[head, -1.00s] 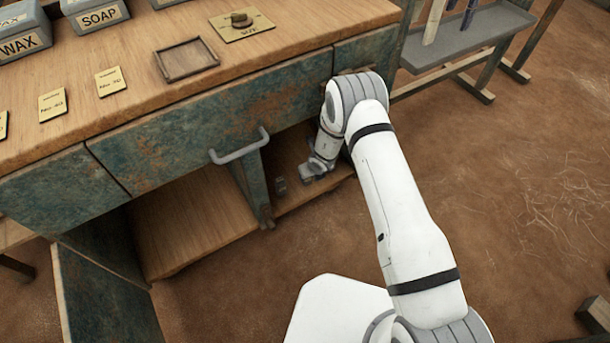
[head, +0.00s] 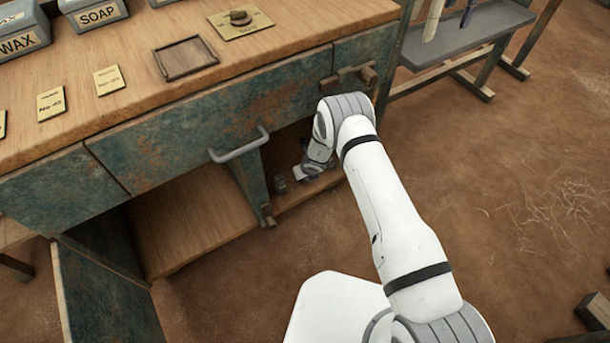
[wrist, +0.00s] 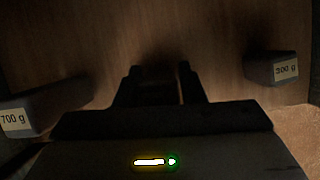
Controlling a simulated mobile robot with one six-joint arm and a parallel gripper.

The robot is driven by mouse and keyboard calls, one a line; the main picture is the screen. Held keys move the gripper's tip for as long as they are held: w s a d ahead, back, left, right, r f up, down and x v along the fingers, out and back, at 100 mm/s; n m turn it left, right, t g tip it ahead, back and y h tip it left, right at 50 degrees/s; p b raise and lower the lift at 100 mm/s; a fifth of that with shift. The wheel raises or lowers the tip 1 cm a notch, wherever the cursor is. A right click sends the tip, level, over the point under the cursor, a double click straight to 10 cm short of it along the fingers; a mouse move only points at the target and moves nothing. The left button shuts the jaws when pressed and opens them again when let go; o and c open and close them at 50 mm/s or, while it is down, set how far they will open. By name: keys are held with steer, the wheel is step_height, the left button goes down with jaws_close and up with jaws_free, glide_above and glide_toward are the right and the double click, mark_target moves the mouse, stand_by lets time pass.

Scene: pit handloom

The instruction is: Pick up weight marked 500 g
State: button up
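My gripper (wrist: 158,70) shows in the wrist view with its two fingers apart, over the wooden shelf. A dark shape lies between and beyond the fingers; it is too dark to tell whether it is a weight or shadow. No label reading 500 g is visible. A dark weight labelled 700 g (wrist: 40,108) stands to the left of my gripper, and a smaller one labelled 300 g (wrist: 275,69) stands to the right.
The cabinet shelf (head: 190,225) lies under the wooden worktop (head: 130,110). A grey drawer handle (head: 240,146) and an upright post (head: 252,185) stand left of my arm. An open door (head: 100,295) hangs at lower left. Bare floor lies to the right.

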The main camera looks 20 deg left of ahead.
jaws_close()
steer(key=shift+r, duration=0.1)
steer(key=shift+r, duration=0.1)
stand_by(0.4)
